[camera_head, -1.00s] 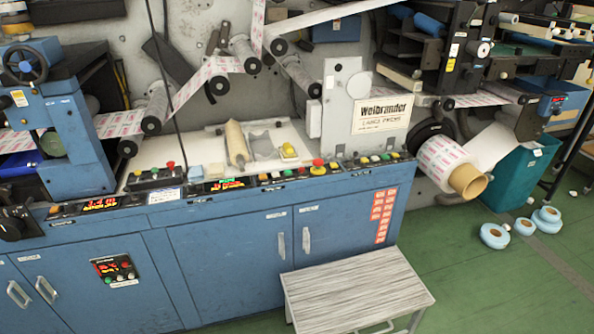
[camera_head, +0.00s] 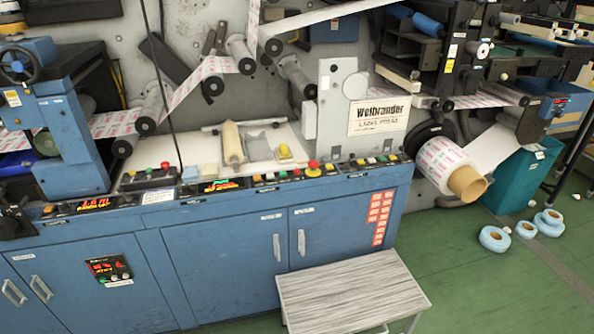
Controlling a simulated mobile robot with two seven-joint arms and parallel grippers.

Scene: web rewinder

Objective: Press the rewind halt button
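Buttons run along the front control ledge (camera_head: 344,176) of the blue machine. A large red mushroom button on a yellow base (camera_head: 313,169) stands near the middle of the ledge. A black button box (camera_head: 150,177) with red and green buttons sits farther left. A small panel with a red display and several buttons (camera_head: 110,270) is on the left cabinet front. The button labels are too small to read, so I cannot tell which is the rewind halt button. Neither of my grippers is in view.
A wood-topped stool (camera_head: 350,298) stands on the green floor before the cabinet. A printed label roll (camera_head: 445,165) sticks out at the machine's right end. A teal bin (camera_head: 520,178) and blue rolls (camera_head: 494,239) are farther right. Open floor lies right of the stool.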

